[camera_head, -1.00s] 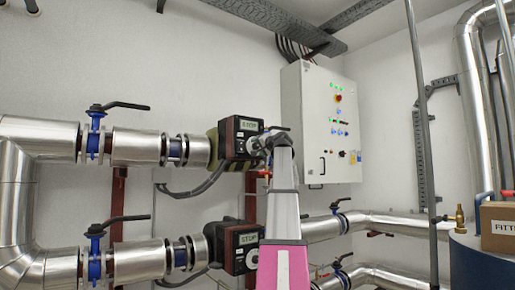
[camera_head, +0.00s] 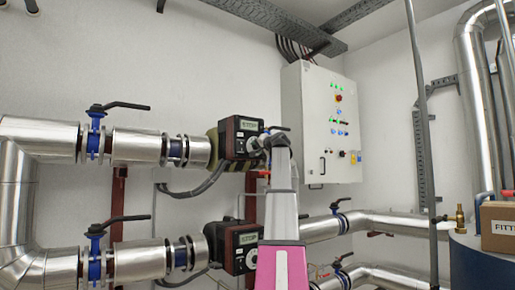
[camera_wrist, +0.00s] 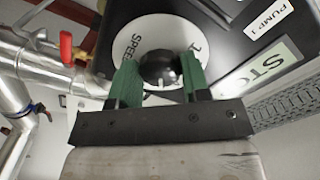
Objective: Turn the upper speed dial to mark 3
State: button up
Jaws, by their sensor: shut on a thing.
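The upper speed dial is a black round knob (camera_wrist: 158,68) on a white disc (camera_wrist: 132,36) marked SPEED, with a numeral 1 showing at the disc's right. The other marks are hidden or too unclear to read. My gripper (camera_wrist: 158,80) has green fingers on both sides of the knob and is shut on it. A label PUMP 1 (camera_wrist: 269,19) and a STOP display (camera_wrist: 266,68) are beside the disc.
The lower pump (camera_head: 232,246), with its own display and dial, is below. A red-handled valve (camera_wrist: 67,47) and pipes are left of the dial in the wrist view. A grey control cabinet (camera_head: 306,110) hangs on the wall to the right.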

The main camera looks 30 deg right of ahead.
jog(key=shift+n, duration=0.3)
jog(key=n, duration=1)
jog(key=shift+d+n, duration=0.15)
jog(key=shift+n, duration=0.25)
jog(key=o, duration=0.9)
jog(key=shift+o, duration=0.2)
jog(key=s, duration=1)
jog(key=shift+s+d, duration=0.4)
